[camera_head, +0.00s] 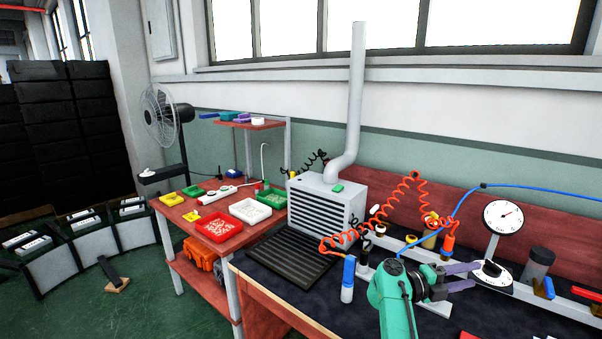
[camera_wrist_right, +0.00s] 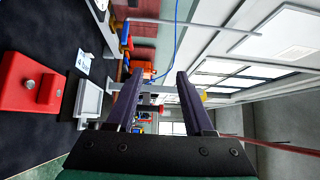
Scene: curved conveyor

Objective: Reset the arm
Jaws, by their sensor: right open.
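My right arm, green, comes in from the bottom of the head view. Its gripper (camera_head: 466,277) has two dark purple fingers that point right, over the dark workbench mat and beside the dial gauge (camera_head: 502,217). In the right wrist view the two fingers of the right gripper (camera_wrist_right: 158,82) stand apart with nothing held between them. My left gripper shows in neither view.
A grey fume box (camera_head: 327,208) with a pipe stands on the bench behind a ribbed black mat (camera_head: 293,256). A coiled orange hose hangs near my right arm. A red block (camera_wrist_right: 42,85) lies on the bench. Curved conveyor sections (camera_head: 90,242) stand at left.

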